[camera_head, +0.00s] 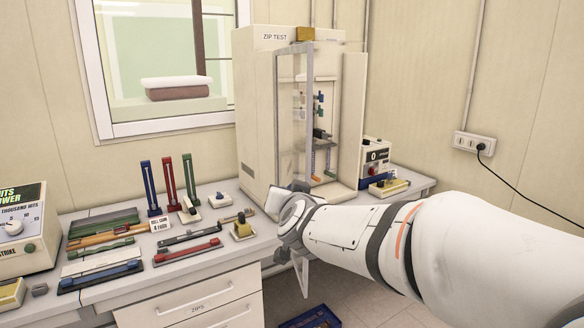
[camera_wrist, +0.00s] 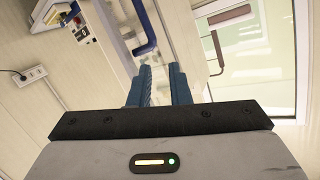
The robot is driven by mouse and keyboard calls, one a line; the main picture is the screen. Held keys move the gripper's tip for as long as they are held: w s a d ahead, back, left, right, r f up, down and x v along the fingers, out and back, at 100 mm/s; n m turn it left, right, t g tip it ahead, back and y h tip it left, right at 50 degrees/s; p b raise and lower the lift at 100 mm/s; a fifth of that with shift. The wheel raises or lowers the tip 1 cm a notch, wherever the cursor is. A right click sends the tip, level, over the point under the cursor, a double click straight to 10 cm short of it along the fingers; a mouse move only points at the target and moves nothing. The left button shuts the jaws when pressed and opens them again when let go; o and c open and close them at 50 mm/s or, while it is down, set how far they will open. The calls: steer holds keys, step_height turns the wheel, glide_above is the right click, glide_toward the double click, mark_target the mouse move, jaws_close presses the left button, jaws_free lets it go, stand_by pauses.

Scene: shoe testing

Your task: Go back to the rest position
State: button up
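My gripper (camera_wrist: 160,70) shows in the wrist view as two blue fingers with a clear gap between them. It is open and nothing is between the fingers. In the head view my white arm reaches in from the right, and its end is in front of the ZIP TEST machine (camera_head: 256,110), above the front edge of the bench. The fingers cannot be made out there. The machine's clear door (camera_head: 294,115) stands at its front. Part of the machine's lower front is hidden behind my arm. A blue curved part (camera_wrist: 146,35) appears beyond the fingertips in the wrist view.
The bench (camera_head: 215,262) holds upright blue, red and green zip strips (camera_head: 171,184), flat strips and small blocks. A control box (camera_head: 376,155) stands right of the machine. A blue crate (camera_head: 312,318) is on the floor. A wall socket (camera_head: 474,144) has a black cable.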

steer(key=s+d+f+g, duration=0.4)
steer(key=s+d+f, duration=0.1)
steer(key=s, duration=0.4)
steer(key=s+d+f+n+g+h, duration=0.1)
steer(key=s+d+f+g, duration=0.3)
steer(key=s, duration=0.6)
steer(key=s+d+f+n+g+h, duration=0.1)
steer(key=s+d+f+g, duration=0.3)
steer(key=s, duration=0.5)
step_height(320, 180, down, 3)
steer(key=shift+s+d+f, duration=0.1)
steer(key=shift+s+d, duration=0.1)
steer(key=shift+d, duration=0.95)
